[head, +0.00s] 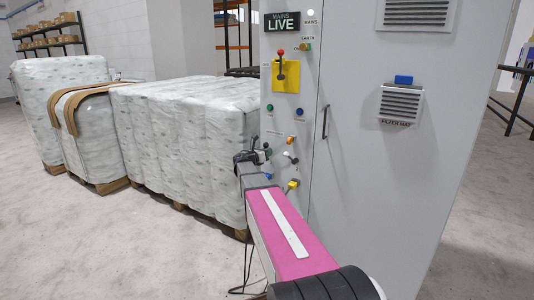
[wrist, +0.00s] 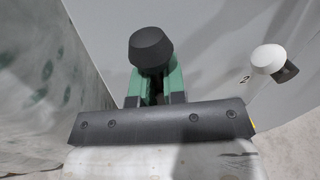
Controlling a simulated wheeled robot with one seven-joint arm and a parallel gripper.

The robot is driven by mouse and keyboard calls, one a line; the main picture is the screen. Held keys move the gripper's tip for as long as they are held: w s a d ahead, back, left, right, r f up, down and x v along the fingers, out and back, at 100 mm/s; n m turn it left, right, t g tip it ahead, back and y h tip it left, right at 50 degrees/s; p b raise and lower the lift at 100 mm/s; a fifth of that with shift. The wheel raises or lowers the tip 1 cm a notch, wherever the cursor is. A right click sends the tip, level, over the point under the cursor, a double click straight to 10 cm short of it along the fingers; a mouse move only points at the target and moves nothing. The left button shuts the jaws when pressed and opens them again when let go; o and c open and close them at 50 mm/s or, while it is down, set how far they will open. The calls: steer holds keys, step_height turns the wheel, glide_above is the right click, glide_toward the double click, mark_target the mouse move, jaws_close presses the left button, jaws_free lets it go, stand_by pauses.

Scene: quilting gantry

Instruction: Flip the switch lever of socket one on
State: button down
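A lever with a black knob (wrist: 152,48) stands at the green fingers of my gripper (wrist: 156,84) in the wrist view. The knob covers the fingertips; a narrow dark gap shows between the fingers, and whether they grip the lever is unclear. No number shows beside this lever. To its right, a lever with a white knob (wrist: 268,59) sticks out of the panel beside a mark like "2". In the head view, my gripper (head: 264,153) is at the cabinet's left edge, left of the white lever (head: 288,155).
The grey cabinet (head: 395,170) carries a red-knobbed lever (head: 281,62) on a yellow plate, buttons, a blue part (head: 267,177), a yellow part (head: 293,184) and a door handle (head: 325,122). Wrapped pallets (head: 180,145) stand close on the left. Floor at front left is clear.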

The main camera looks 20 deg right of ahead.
steer(key=shift+s+d+r+m+y, duration=0.1)
steer(key=shift+m+y, duration=0.05)
steer(key=shift+m, duration=0.4)
steer(key=shift+r+m+y, duration=0.1)
steer(key=shift+m+y, duration=0.05)
steer(key=shift+m, duration=0.4)
steer(key=c, duration=1.2)
jaws_free()
steer(key=shift+f, duration=0.1)
steer(key=v, duration=1.1)
